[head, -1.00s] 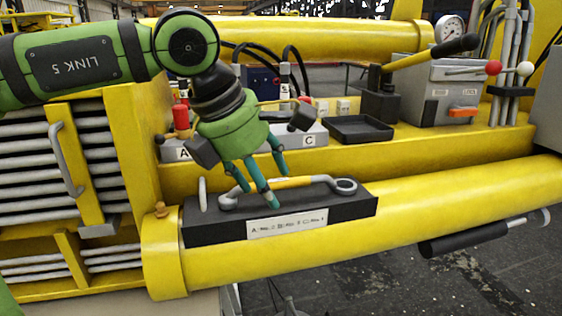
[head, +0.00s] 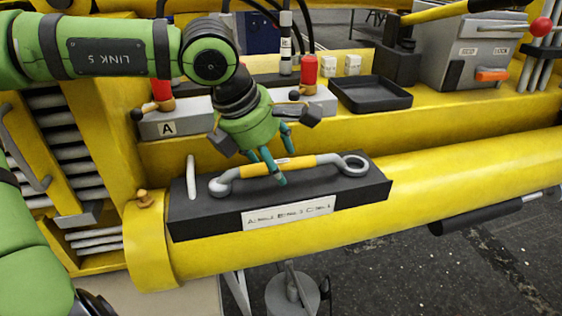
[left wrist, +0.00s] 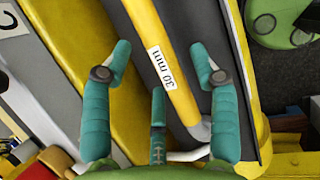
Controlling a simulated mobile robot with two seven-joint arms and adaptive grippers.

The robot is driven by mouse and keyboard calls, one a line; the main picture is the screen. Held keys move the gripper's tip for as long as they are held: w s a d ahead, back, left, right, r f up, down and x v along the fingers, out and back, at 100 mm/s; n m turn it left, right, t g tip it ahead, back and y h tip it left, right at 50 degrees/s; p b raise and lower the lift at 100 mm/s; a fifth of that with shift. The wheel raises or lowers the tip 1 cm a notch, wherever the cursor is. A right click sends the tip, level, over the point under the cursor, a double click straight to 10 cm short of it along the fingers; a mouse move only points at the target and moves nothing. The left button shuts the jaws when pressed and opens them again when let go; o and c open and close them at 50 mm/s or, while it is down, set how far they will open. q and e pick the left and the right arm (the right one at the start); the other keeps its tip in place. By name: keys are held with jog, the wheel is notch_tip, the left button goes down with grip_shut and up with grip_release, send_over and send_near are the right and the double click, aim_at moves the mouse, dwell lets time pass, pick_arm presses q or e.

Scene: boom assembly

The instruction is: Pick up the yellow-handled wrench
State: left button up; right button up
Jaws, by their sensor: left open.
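The yellow-handled wrench (head: 305,161) lies on a black holder block (head: 352,197) with a white label, on the yellow beam. Its grey ring end points right in the head view. My left gripper (head: 271,168) is open over the handle, fingers pointing down. In the left wrist view the handle (left wrist: 178,95), marked "30 mm", runs between the open teal fingers (left wrist: 160,60). I cannot tell whether any finger touches it. My right gripper is not in view.
A grey block marked A (head: 185,122) with red-topped knobs stands behind the wrench. A black tray (head: 370,94) and a grey box with an orange switch (head: 465,60) are farther right. A thin grey upright pin (head: 191,178) stands at the holder's left end.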

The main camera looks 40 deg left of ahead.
pick_arm(q)
jog(key=shift+d, duration=0.15)
jog(key=shift+s+d, duration=0.1)
jog(key=shift+c, duration=0.8)
grip_shut()
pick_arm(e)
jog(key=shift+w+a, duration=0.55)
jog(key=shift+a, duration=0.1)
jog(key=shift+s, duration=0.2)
